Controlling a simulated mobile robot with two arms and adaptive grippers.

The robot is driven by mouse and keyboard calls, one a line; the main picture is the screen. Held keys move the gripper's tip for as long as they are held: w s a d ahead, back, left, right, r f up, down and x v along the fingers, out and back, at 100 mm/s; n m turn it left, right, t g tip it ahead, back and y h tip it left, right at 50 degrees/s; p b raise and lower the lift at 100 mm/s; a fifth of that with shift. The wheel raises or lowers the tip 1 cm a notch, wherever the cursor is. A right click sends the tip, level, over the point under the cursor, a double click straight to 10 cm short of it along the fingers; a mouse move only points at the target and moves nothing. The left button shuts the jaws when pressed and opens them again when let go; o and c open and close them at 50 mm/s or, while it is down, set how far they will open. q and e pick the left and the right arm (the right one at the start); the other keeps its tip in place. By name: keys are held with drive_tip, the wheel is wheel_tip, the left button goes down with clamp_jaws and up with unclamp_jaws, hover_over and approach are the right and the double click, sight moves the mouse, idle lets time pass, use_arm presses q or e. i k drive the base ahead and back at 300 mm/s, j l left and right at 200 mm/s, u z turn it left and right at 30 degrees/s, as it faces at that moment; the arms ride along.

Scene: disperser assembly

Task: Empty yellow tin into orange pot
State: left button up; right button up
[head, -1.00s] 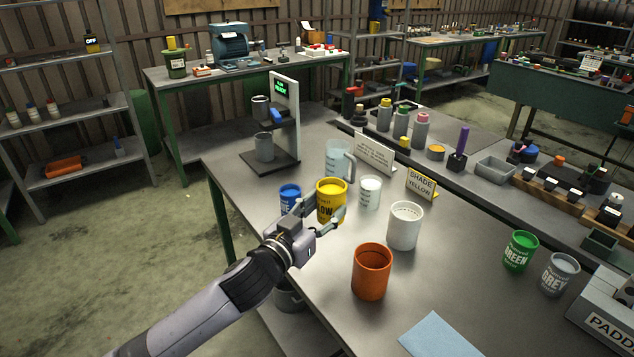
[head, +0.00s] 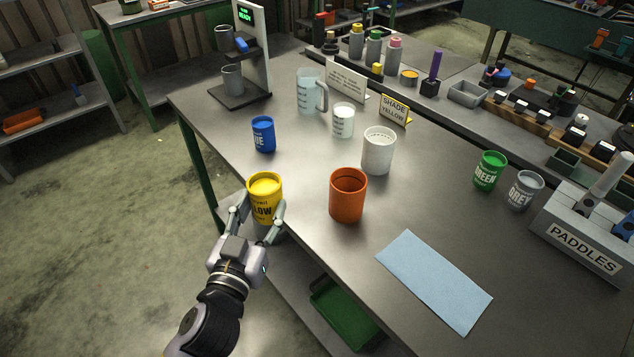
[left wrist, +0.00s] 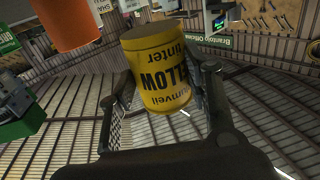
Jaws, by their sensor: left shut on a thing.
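The yellow tin (head: 265,199) is upright between the fingers of my left gripper (head: 258,219), near the table's left edge in the head view. Yellow contents show at its top. My left gripper is shut on it; the left wrist view shows the tin (left wrist: 158,66) between both fingers, its lettering upside down. The orange pot (head: 347,196) stands on the table to the right of the tin, apart from it, with its mouth open upward. The orange pot also shows at the upper left of the left wrist view (left wrist: 70,22). My right gripper is not in view.
A white pot (head: 379,151) stands behind the orange pot. A blue tin (head: 263,134), a white tin (head: 343,120) and a clear jug (head: 309,92) stand farther back. A blue cloth (head: 434,280) lies at the front right. Bare table lies between cloth and green tin (head: 489,170).

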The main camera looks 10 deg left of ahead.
sight(347, 185)
drive_tip(key=k+z, duration=0.1)
drive_tip(key=k, duration=0.55)
drive_tip(key=z, duration=1)
drive_tip(key=k+j, duration=0.1)
drive_tip(key=j, duration=0.9)
drive_tip(key=k+j+z, duration=0.1)
drive_tip(key=j, duration=0.4)
drive_tip(key=i+j, duration=0.1)
drive_tip(key=j, duration=0.25)
drive_tip(key=i+l, duration=0.2)
